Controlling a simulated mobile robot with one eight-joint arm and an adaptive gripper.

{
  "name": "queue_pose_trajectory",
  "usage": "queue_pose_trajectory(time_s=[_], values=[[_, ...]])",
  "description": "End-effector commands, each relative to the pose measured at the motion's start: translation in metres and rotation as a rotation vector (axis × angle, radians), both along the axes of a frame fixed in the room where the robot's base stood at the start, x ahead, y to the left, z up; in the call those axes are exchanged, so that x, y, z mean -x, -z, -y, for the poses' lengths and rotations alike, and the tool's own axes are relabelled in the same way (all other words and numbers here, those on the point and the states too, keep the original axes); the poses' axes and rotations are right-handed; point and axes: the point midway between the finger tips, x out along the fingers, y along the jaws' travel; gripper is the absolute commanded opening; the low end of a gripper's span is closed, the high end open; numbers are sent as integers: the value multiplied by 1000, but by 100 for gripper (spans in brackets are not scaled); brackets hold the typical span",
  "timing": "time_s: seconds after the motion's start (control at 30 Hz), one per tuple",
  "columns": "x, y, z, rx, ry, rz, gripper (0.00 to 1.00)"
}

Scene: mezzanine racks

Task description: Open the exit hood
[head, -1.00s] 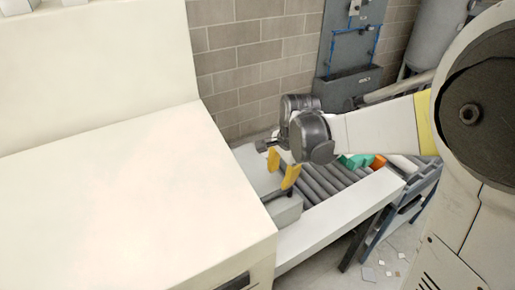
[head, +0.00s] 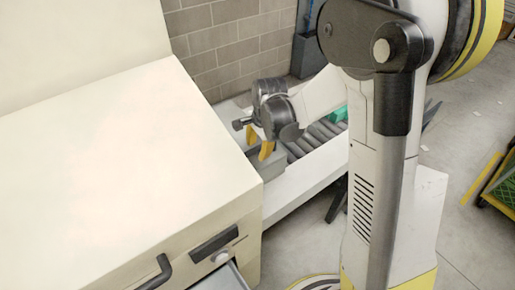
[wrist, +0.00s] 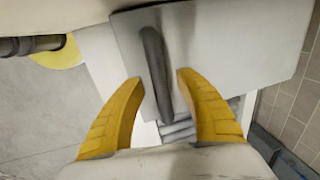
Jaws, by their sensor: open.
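The exit hood is a grey box (head: 272,178) at the near end of the roller conveyor, beside the large cream cabinet. In the wrist view its flat grey panel (wrist: 235,45) fills the upper middle, with a long dark bar handle (wrist: 155,70) across it. My gripper (head: 258,150) is over the hood with its yellow fingers pointing down. In the wrist view the gripper (wrist: 160,80) is open, with one finger on each side of the handle's lower end. I cannot tell whether either finger touches it. In the head view the handle is hidden by the gripper.
The large cream cabinet (head: 130,150) takes up the left, with an open drawer (head: 222,277) at its lower front. A yellow-edged green crate (head: 500,190) stands on the floor at the right.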

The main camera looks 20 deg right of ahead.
Motion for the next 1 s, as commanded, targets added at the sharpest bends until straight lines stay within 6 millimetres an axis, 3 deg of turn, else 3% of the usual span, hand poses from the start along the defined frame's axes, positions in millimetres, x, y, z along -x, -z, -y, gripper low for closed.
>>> queue_pose_trajectory(time_s=[0.1, 0.23, 0.67, 0.87, 1.0], values=[[0, 0, 0, 0, 0, 0, 37], [0, 0, 0, 0, 0, 0, 0], [-1, -5, 0, 4, -1, -11, 0], [-6, -31, -2, 24, -1, -74, 0], [-15, -63, -5, 43, -1, -132, 0]])
